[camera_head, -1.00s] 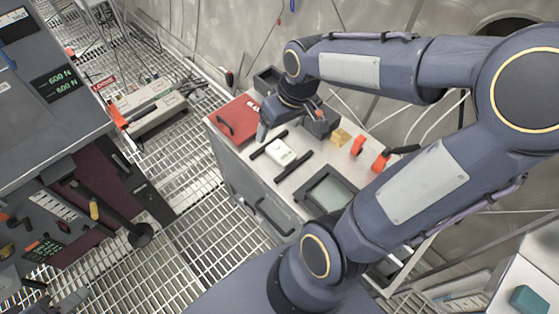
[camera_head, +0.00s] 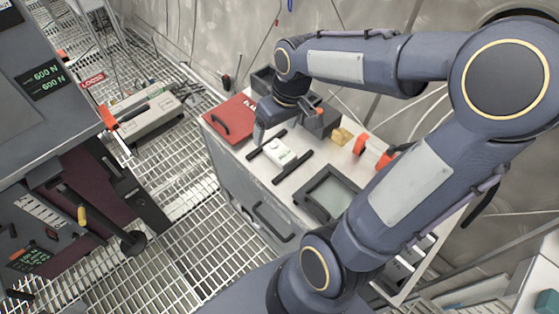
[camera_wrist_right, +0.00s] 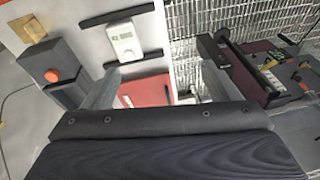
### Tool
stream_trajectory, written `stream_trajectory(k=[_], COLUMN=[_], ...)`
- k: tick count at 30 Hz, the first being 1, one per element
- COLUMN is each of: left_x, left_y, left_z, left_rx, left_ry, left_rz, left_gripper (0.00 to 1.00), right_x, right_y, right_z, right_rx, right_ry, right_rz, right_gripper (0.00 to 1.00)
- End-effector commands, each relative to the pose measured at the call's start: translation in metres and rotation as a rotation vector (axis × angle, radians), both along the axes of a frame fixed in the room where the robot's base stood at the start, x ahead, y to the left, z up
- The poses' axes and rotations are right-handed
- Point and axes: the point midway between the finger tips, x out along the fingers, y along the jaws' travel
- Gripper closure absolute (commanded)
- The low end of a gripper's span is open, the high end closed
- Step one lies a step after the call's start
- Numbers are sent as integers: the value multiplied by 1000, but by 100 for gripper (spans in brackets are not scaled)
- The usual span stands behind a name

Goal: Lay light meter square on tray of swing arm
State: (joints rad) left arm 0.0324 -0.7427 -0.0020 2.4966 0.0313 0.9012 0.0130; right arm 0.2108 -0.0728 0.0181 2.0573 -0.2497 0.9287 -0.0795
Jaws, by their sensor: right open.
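A dark arm with a round black plate (camera_head: 133,243) shows at lower left; I cannot tell whether this is the swing arm's tray. My left gripper is out of view.
The cart top also holds a red case (camera_head: 231,120), dark bins, a yellow block (camera_head: 342,136), orange-handled items and a black-framed tray (camera_head: 328,192). A grey machine (camera_head: 45,125) stands left over the grating floor. Open grating (camera_head: 180,250) lies between machine and cart.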

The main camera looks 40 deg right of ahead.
Motion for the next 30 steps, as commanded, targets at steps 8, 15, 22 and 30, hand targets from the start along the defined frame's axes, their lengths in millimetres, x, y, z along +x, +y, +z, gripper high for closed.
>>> stream_trajectory(k=[8,15,22,30], left_x=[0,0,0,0], left_y=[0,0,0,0], left_z=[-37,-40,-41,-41], left_rx=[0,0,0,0], left_ry=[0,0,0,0], left_rz=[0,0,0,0], left_gripper=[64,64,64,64], right_x=[59,69,68,67], right_y=[-49,-59,-60,-62], right_z=[-104,-132,-158,-196], right_rx=[-93,-112,-110,-111], right_ry=[160,193,193,193], right_rz=[84,107,104,106], right_gripper=[18,18,18,18])
